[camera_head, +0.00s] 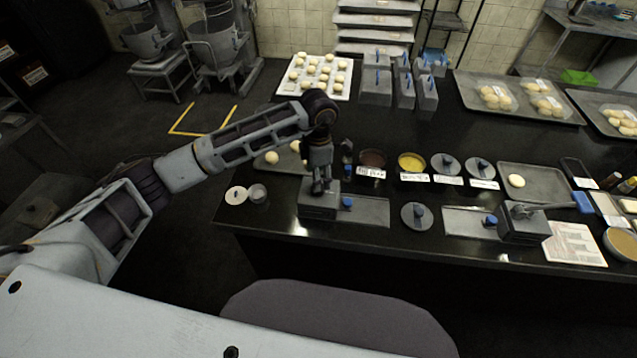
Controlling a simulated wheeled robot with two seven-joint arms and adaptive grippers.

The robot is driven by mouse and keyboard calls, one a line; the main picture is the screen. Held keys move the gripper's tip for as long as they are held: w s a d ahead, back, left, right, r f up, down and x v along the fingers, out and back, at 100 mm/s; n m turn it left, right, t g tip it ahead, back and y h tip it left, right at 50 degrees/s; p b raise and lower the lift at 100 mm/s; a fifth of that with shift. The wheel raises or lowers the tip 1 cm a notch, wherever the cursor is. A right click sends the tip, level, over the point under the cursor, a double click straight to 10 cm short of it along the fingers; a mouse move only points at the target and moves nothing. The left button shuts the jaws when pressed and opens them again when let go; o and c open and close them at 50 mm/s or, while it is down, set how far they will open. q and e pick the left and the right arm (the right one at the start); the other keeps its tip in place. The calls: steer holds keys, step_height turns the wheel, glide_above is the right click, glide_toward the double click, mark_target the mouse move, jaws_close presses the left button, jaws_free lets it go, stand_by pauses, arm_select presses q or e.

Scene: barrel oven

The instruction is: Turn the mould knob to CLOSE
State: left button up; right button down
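A grey block-shaped mould (318,208) stands near the front left of the black counter, with a small blue knob (347,202) at its right side. My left gripper (319,188) points down over the top of this block, just left of the blue knob. Its fingers are small and dark here, so I cannot tell whether they are open or touch the block. A second grey block (524,226) stands to the right, with a blue knob (490,220) at its left and a blue-ended lever. No CLOSE marking is readable. My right gripper is out of view.
Bowls of brown and yellow filling (411,162) with labels stand behind. A white tray of dough balls (341,78) and grey blue-topped blocks (376,88) are farther back. A paper sheet (573,244) lies right.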

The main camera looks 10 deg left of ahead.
arm_select(q)
steer(key=shift+f+p, duration=0.4)
steer(key=shift+f, duration=2.05)
steer(key=c, duration=1.1)
steer(key=shift+o, duration=0.2)
